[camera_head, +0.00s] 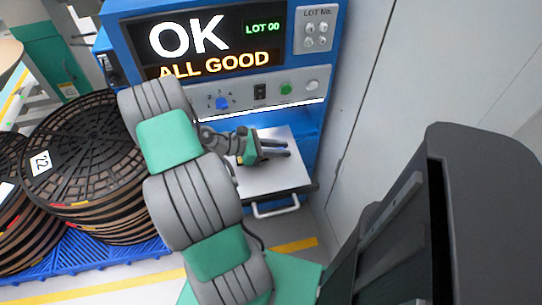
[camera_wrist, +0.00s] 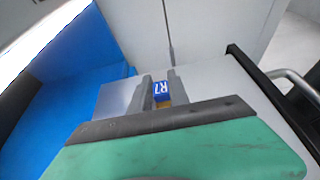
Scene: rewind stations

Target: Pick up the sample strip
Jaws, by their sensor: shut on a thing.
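The sample strip (camera_wrist: 161,91) shows in the wrist view as a small blue piece marked R7, with a brown part below it. It sits between the two grey fingers of my gripper (camera_wrist: 159,78), which is shut on it. In the head view my gripper (camera_head: 288,148) is over the pale tray (camera_head: 262,184) of the blue machine, fingers pointing right. The strip cannot be made out there. The wrist view does not show clearly whether the strip touches the tray.
The blue machine (camera_head: 112,38) has a lit screen (camera_head: 218,45) reading OK, ALL GOOD, LOT 00. The tray has a front handle (camera_head: 275,209). A grey wall (camera_head: 372,110) stands close on the right. Stacked black reels (camera_head: 85,150) stand on a blue pallet (camera_head: 95,262) at left.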

